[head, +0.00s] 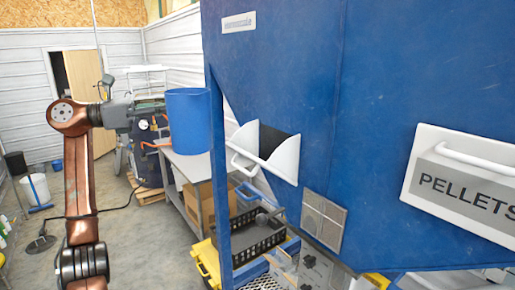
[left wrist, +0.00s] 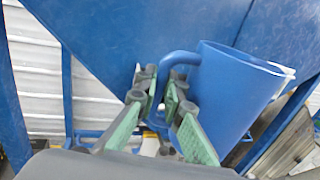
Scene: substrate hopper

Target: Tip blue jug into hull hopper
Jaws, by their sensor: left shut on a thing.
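The blue jug (head: 188,120) is upright or nearly so, held up left of the big blue hopper (head: 285,60). My left gripper (head: 153,123) is at the jug's left side. In the left wrist view, my left gripper (left wrist: 160,92) is shut on the handle of the jug (left wrist: 228,95), its green-backed fingers on either side. The jug's contents are hidden. A white tilt-out chute (head: 284,158) with a dark opening stands open on the hopper, right of the jug and apart from it in the head view. My right gripper is not in view.
A white drawer front marked PELLETS (head: 465,180) is on the hopper's right. A grey bench (head: 190,168) is below the jug, with a black crate (head: 243,238) beside it. A blue post (head: 219,190) is between jug and chute in the picture. Open floor is at left.

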